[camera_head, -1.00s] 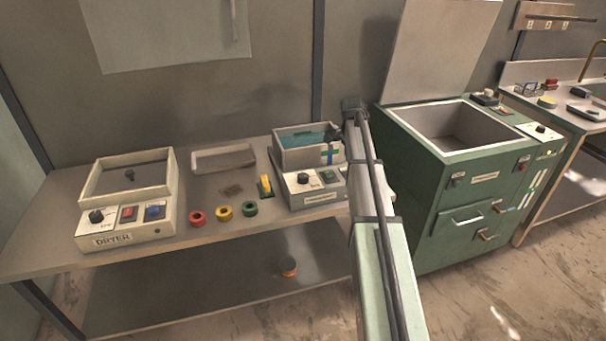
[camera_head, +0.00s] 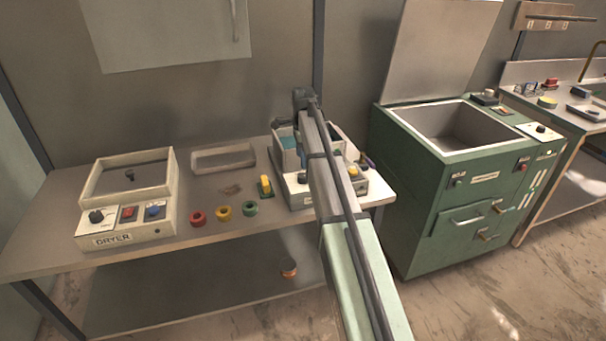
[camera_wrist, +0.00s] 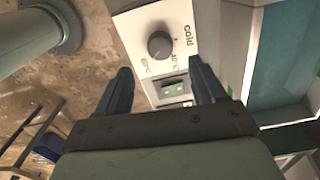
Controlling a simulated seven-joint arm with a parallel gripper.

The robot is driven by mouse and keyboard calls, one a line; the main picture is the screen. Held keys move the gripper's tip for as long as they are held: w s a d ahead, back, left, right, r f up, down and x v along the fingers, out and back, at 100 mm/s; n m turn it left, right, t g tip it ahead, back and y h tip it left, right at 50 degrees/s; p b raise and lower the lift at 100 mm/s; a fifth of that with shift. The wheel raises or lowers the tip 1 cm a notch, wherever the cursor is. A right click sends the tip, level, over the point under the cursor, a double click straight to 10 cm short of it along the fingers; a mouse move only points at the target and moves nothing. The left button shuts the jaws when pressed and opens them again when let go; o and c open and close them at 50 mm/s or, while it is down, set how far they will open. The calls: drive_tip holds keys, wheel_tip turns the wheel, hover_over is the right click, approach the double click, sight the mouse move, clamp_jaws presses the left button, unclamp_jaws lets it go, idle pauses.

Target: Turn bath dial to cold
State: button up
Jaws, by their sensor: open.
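In the wrist view, the bath's dial (camera_wrist: 159,44) is a dark round knob on a white panel (camera_wrist: 126,24). The word "cold" is printed at its upper right, with smaller marks around it. Which mark the knob points to is too small to tell. My gripper (camera_wrist: 160,66) is open and empty, its two dark fingers spread on either side just below the dial, apart from it. In the head view, the bath (camera_head: 284,140) is a pale box with teal inside, and my arm covers much of its front, including most of the dial area.
A green switch (camera_wrist: 173,91) sits below the dial. Left of the bath stand a yellow-handled item (camera_head: 265,184), several coloured rings (camera_head: 223,211), a shallow tray (camera_head: 222,158) and a dryer (camera_head: 125,233). A green cabinet (camera_head: 440,215) with an open top stands right.

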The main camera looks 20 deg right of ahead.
sight(303, 175)
wheel_tip(303, 175, down, 8)
drive_tip(key=shift+r, duration=0.15)
idle(0.4)
drive_tip(key=c, duration=1.1)
